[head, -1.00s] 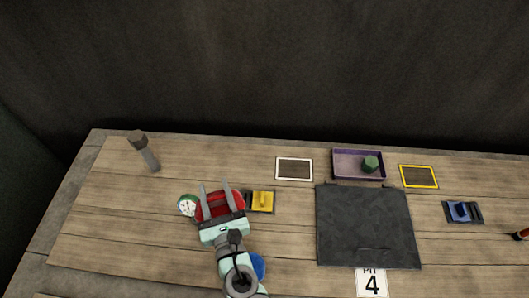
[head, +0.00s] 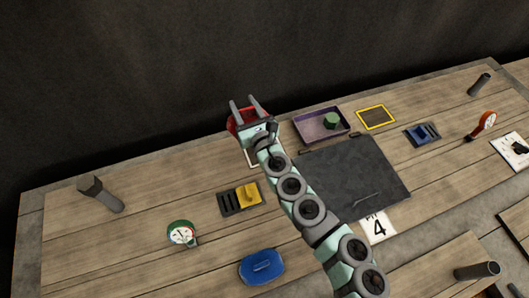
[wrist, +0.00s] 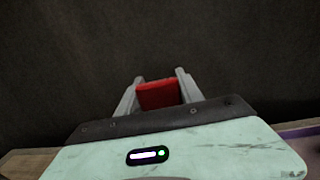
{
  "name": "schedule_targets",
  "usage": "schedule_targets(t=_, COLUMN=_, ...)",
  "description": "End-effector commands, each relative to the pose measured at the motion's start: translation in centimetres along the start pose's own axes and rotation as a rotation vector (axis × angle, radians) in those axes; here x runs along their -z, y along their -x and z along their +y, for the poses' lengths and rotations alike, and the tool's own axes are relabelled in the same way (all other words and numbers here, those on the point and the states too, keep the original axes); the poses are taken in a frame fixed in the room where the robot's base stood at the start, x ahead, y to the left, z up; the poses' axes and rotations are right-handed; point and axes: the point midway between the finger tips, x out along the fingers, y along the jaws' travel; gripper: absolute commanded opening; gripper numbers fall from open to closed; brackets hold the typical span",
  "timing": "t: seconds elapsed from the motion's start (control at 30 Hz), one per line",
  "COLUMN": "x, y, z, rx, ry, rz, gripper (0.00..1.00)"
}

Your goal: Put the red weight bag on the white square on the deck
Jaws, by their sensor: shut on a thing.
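My gripper (head: 246,112) is shut on the red weight bag (head: 234,123), which shows between the two grey fingers. The bag also shows as a red block between the fingers in the wrist view (wrist: 158,95). In the head view the bag and gripper are over the far edge area of the deck, above the white square (head: 252,158). Most of the white square is hidden behind my gripper and arm; only part of its white outline shows. The bag's height above the deck is hard to tell.
A purple tray (head: 309,137) with a green piece (head: 332,121) stands right of my gripper. A yellow-outlined square (head: 376,117) lies beyond it. A dark mat (head: 350,175) lies nearer. A yellow switch (head: 248,195), round gauge (head: 181,235) and blue object (head: 262,267) lie to the left.

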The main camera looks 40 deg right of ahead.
Motion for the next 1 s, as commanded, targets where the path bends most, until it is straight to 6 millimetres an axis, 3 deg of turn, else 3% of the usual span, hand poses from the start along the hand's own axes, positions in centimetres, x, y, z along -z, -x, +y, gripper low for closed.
schedule_targets(t=0.03, x=-0.4, y=-0.3, z=-2.0, rx=0.025, ry=0.003, rz=-0.004, gripper=0.0)
schedule_targets(t=0.1, x=-0.7, y=-0.6, z=-3.6, rx=0.04, ry=0.003, rz=-0.004, gripper=0.0)
schedule_targets(t=0.23, x=-0.8, y=-0.7, z=-5.5, rx=0.058, ry=0.003, rz=-0.001, gripper=0.0)
schedule_targets(t=0.37, x=0.6, y=-0.7, z=-6.0, rx=0.064, ry=0.002, rz=-0.001, gripper=0.0)
schedule_targets(t=1.0, x=13.9, y=-0.7, z=-6.1, rx=0.066, ry=-0.002, rz=-0.003, gripper=0.0)
